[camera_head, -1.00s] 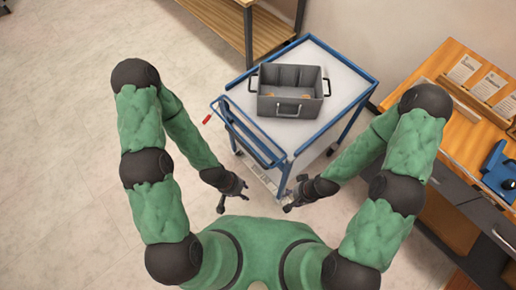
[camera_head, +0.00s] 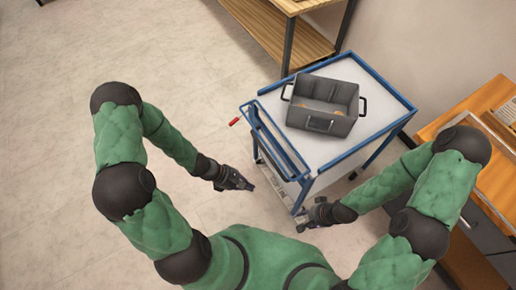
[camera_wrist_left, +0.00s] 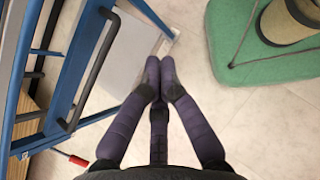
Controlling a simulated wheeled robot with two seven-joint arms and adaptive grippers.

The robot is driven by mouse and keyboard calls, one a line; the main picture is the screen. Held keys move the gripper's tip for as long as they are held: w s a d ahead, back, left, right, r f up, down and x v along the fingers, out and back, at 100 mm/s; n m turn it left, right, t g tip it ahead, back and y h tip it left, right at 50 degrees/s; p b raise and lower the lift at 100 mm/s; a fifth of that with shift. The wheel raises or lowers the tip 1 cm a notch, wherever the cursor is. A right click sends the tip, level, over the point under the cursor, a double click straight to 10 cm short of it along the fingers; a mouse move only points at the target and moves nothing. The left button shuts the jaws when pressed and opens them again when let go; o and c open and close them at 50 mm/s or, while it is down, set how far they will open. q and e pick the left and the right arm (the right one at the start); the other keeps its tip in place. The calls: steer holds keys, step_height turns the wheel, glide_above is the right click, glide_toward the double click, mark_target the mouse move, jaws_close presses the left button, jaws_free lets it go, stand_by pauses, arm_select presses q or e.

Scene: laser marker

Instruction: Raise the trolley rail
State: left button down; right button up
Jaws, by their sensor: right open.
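The blue trolley (camera_head: 392,92) stands ahead of me. Its blue rail (camera_head: 277,150) runs along the near-left side, seeming to hang below the top's edge. In the left wrist view the blue frame (camera_wrist_left: 74,62) with a black bar (camera_wrist_left: 95,70) fills the left side. My left gripper (camera_head: 250,186) is just left of the rail, apart from it and empty. Its purple fingers (camera_wrist_left: 160,75) draw close together at the tips in the wrist view; how far they are open is unclear. My right gripper (camera_head: 302,222) is open and empty near the trolley's near corner.
A grey bin (camera_head: 318,123) with black handles sits on the trolley top. A red-tipped lever (camera_head: 234,122) sticks out at the trolley's left. A wooden shelf (camera_head: 290,32) stands behind, and a wooden bench (camera_head: 484,100) at right. The floor (camera_head: 100,60) at left is clear.

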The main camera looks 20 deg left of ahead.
arm_select(q)
steer(key=w+a+r+n+t+b, duration=0.1)
steer(key=w+a+r+n+t, duration=0.2)
steer(key=w+a+n+t, duration=0.55)
steer(key=w+d+f+m+g+b, duration=0.1)
steer(key=w+d+f+b, duration=0.35)
steer(key=w+d, duration=0.25)
steer(key=r, duration=0.1)
steer(key=w+r+y, duration=0.1)
steer(key=r, duration=0.1)
steer(key=shift+d+r+g, duration=0.15)
steer(key=shift+g, duration=0.1)
steer(key=shift+r+p, duration=0.4)
steer(key=shift+p, duration=0.4)
